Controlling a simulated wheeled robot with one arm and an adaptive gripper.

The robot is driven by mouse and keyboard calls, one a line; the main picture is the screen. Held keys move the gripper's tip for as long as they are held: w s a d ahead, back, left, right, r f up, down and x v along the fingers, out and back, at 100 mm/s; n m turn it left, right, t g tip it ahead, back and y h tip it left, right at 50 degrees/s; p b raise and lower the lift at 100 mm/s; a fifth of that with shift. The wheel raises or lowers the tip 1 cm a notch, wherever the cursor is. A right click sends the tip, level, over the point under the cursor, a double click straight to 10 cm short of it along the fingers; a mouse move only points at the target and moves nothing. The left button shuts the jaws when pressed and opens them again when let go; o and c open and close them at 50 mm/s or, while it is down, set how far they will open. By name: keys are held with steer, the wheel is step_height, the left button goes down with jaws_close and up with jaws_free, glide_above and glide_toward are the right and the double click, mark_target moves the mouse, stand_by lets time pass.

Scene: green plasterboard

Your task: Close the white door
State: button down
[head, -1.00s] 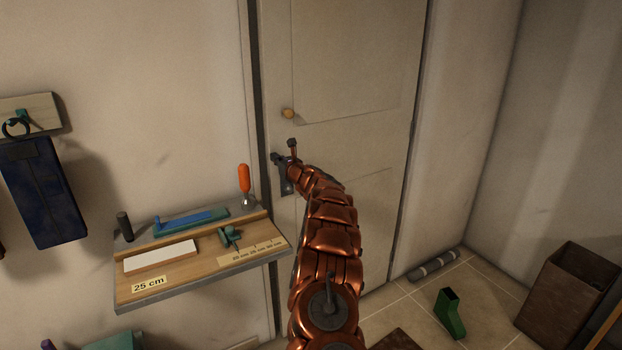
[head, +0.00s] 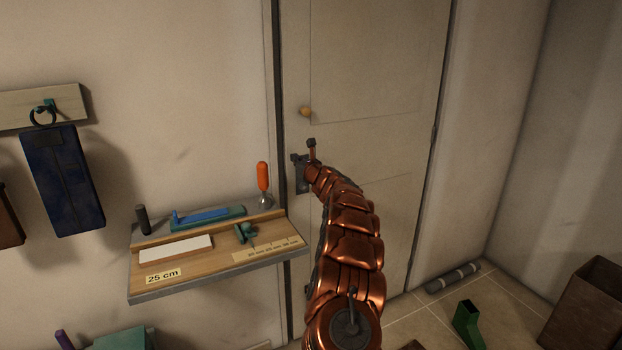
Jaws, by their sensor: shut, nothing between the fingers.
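My gripper (head: 311,149), at the end of my copper arm, is shut and empty. It is at the door's left edge beside the lock plate, overlapping it in view. My arm hides part of the plate and the lower door. I cannot tell whether the gripper touches the door.
A wall shelf (head: 215,268) with an orange-handled tool (head: 263,178) and other items juts out left of the door and close to my arm. A dark blue case (head: 62,185) hangs further left. A grey roll (head: 453,277), green pipe piece (head: 468,325) and brown bin (head: 590,310) are on the floor at right.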

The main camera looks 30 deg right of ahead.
steer(key=s+b, duration=0.4)
steer(key=s, duration=0.6)
steer(key=shift+s+a, duration=0.35)
steer(key=shift+a, duration=0.05)
steer(key=shift+a+r, duration=0.1)
steer(key=shift+r, duration=0.05)
